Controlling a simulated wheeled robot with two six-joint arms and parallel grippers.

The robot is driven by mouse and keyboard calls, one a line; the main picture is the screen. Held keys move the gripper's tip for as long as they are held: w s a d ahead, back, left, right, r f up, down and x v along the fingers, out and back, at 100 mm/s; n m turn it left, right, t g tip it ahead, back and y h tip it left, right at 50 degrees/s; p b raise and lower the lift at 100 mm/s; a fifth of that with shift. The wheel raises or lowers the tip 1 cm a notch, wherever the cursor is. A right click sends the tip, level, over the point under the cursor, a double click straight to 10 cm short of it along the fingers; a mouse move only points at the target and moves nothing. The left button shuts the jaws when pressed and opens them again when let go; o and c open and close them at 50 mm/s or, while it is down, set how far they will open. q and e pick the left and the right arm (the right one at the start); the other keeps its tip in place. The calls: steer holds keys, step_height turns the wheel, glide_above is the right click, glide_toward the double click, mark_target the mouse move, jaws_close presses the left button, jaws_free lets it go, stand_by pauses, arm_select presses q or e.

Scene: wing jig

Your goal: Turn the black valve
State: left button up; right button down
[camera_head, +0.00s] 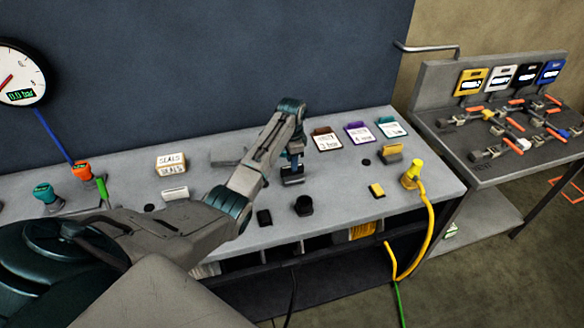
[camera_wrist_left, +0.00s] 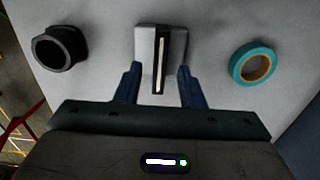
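A black tag (camera_head: 527,74) stands on the back panel of the right-hand bench, in a row with yellow, white and blue tags. Below it, several small valves with orange handles (camera_head: 515,124) lie on the dark board; I cannot tell which is the black one. My left gripper (camera_head: 291,167) is far from them, pointing down over the long grey bench. In the left wrist view its two fingers (camera_wrist_left: 158,88) are apart, with a dark upright bar (camera_wrist_left: 160,62) on a light block showing between and beyond them. Contact is unclear. My right gripper is not in view.
A black round cap (camera_head: 303,206) and a small black block (camera_head: 264,217) are near the grey bench's (camera_head: 335,190) front edge. A yellow plug (camera_head: 412,174) with a hose is at its right end. The wrist view shows a teal tape roll (camera_wrist_left: 252,65). A gap separates the benches.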

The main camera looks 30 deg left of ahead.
arm_select(q)
step_height(320, 180, up, 6)
steer(key=shift+r+b, duration=0.1)
steer(key=shift+b, duration=0.9)
steer(key=shift+r, duration=0.65)
